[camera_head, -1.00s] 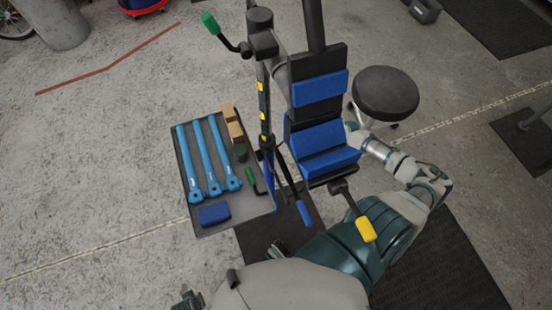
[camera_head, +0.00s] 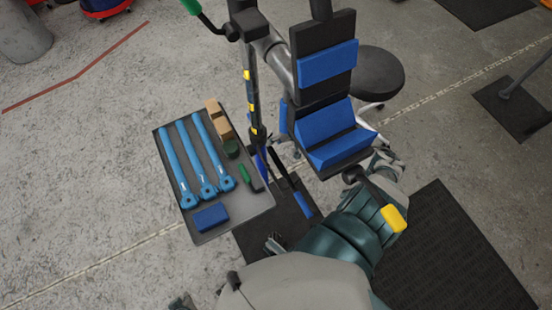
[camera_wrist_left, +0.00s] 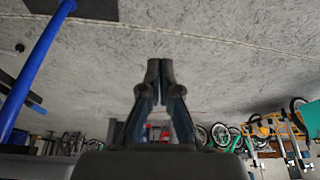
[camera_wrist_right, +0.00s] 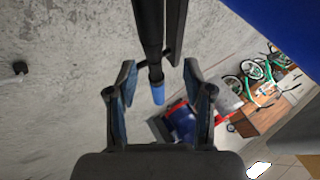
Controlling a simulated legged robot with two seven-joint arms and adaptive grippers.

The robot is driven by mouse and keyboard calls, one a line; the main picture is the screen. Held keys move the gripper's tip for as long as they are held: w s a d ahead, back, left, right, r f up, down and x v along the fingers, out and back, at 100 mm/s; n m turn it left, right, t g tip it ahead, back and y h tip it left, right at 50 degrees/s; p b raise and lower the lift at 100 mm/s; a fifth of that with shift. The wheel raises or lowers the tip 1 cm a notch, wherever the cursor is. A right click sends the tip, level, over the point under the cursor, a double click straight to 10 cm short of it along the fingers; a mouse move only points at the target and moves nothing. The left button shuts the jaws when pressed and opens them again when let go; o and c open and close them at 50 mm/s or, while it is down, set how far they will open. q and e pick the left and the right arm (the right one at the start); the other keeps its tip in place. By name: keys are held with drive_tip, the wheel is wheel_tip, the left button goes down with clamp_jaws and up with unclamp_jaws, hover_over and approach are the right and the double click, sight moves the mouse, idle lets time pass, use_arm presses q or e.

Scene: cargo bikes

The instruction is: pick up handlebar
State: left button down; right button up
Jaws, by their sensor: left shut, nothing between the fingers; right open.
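I cannot tell which part is the handlebar. A black upright post (camera_head: 253,90) carries a bent lever with a green grip (camera_head: 191,6) at its top. A black rod with a blue tip (camera_head: 303,205) slants down beside it. In the right wrist view a dark rod ending in a blue tip (camera_wrist_right: 157,93) lies in line with the gap of my open right gripper (camera_wrist_right: 158,82); contact is not visible.
A grey tray (camera_head: 240,212) holds several blue tools (camera_head: 195,165), tan blocks (camera_head: 218,118) and a blue block (camera_head: 211,217). A round stool (camera_head: 375,72) stands behind.

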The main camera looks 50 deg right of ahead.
drive_tip(key=x, duration=0.1)
drive_tip(key=b+x, duration=0.1)
drive_tip(key=x, duration=0.2)
drive_tip(key=shift+d+f+b, duration=0.15)
drive_tip(key=shift+f+b, duration=0.2)
drive_tip(key=shift+f, duration=0.2)
drive_tip(key=shift+d, duration=0.15)
drive_tip(key=c, duration=0.8)
use_arm(q)
drive_tip(key=w+d+r+t+h, duration=0.1)
drive_tip(key=w+t, duration=0.3)
drive_tip(key=w, duration=0.2)
drive_tip(key=shift+d+r, duration=0.15)
use_arm(e)
drive_tip(key=shift+w+a+r, duration=0.1)
drive_tip(key=shift+a+r, duration=0.05)
drive_tip(key=shift+a, duration=0.15)
clamp_jaws()
